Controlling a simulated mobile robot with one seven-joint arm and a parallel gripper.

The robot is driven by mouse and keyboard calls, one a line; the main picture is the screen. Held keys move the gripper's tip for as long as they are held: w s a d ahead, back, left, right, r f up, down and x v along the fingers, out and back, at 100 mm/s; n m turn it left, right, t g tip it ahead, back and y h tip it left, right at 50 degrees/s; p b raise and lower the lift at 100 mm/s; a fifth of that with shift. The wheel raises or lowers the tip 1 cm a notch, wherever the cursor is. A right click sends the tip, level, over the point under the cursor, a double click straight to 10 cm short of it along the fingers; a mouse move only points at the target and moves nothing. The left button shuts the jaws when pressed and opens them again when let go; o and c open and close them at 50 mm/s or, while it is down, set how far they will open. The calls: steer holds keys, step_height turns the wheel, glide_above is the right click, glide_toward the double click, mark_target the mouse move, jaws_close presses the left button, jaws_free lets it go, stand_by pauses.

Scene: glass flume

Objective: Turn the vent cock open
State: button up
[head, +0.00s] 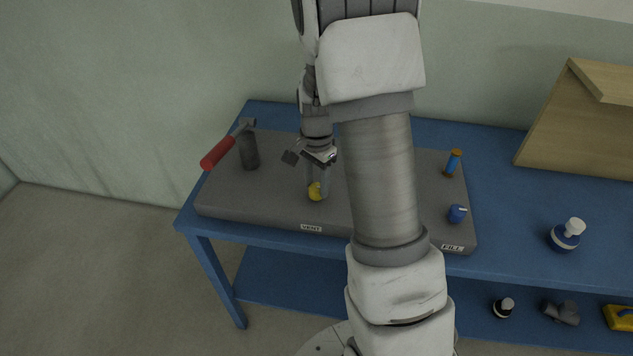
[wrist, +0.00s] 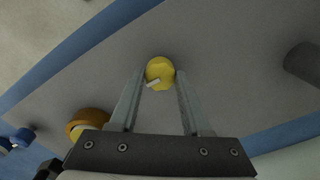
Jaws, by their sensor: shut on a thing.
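The yellow vent cock (head: 314,192) stands on the grey slab, behind the VENT label (head: 311,228). In the wrist view the cock (wrist: 160,70) sits between my fingertips, with a short white pointer toward its lower left. My gripper (head: 317,182) comes down from above and is shut on the cock; it also shows in the wrist view (wrist: 160,78), one finger on each side. The fingers hide part of the cock in the head view.
A dark post (head: 249,152) with a red-handled lever (head: 218,152) stands left. Right are a blue cock (head: 457,214) near the FILL label (head: 452,247) and an orange-blue cylinder (head: 453,162). An orange-rimmed round part (wrist: 88,122) lies left in the wrist view. My arm hides the slab's middle.

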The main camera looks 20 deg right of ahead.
jaws_close()
steer(key=shift+n, duration=0.4)
steer(key=n, duration=0.3)
steer(key=shift+n+b, duration=0.3)
steer(key=shift+b, duration=0.05)
steer(key=n, duration=0.4)
steer(key=shift+n, duration=0.3)
steer(key=n, duration=0.4)
steer(key=shift+n, duration=2.5)
